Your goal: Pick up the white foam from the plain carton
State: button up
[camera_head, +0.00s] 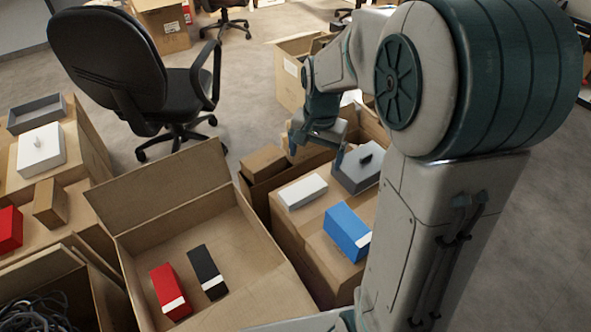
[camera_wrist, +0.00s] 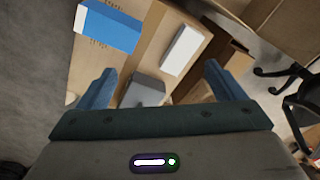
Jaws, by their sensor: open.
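A flat white block (camera_head: 302,191) lies on top of a closed brown carton (camera_head: 292,225), beside a blue box (camera_head: 347,232) and a grey box (camera_head: 357,177). It looks like the white foam, but I cannot tell its material. In the wrist view the white block (camera_wrist: 182,48) lies just beyond and between my open fingers, on the brown carton (camera_wrist: 150,50). My gripper (camera_head: 316,152) is open and empty above the far side of this carton; its fingers also show in the wrist view (camera_wrist: 160,84). The grey box (camera_wrist: 144,90) lies between the fingers in that view, below them.
An open carton (camera_head: 235,255) holding a red box (camera_head: 170,291) and a black box (camera_head: 208,271) stands left of the closed carton. Another white box (camera_head: 41,150) sits on cartons at far left. A black office chair (camera_head: 140,80) stands behind.

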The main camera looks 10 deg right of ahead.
jog(key=w+f+m+g+b, duration=0.1)
jog(key=w+f+m+b, duration=0.4)
jog(key=w+f, duration=1)
jog(key=m, duration=0.2)
send_over(303, 188)
jog(key=f, duration=0.6)
jog(key=f+b, duration=0.1)
jog(key=f, duration=0.2)
jog(key=shift+s+a+f, duration=0.2)
jog(key=shift+s+a, duration=0.05)
jog(key=shift+w+d+f+b, duration=0.1)
jog(key=shift+f+b, duration=0.45)
jog(key=shift+f, duration=1)
jog(key=shift+w+d+f+b, duration=0.1)
jog(key=shift+f+b, duration=0.4)
jog(key=shift+f, duration=1.05)
jog(key=c, duration=1)
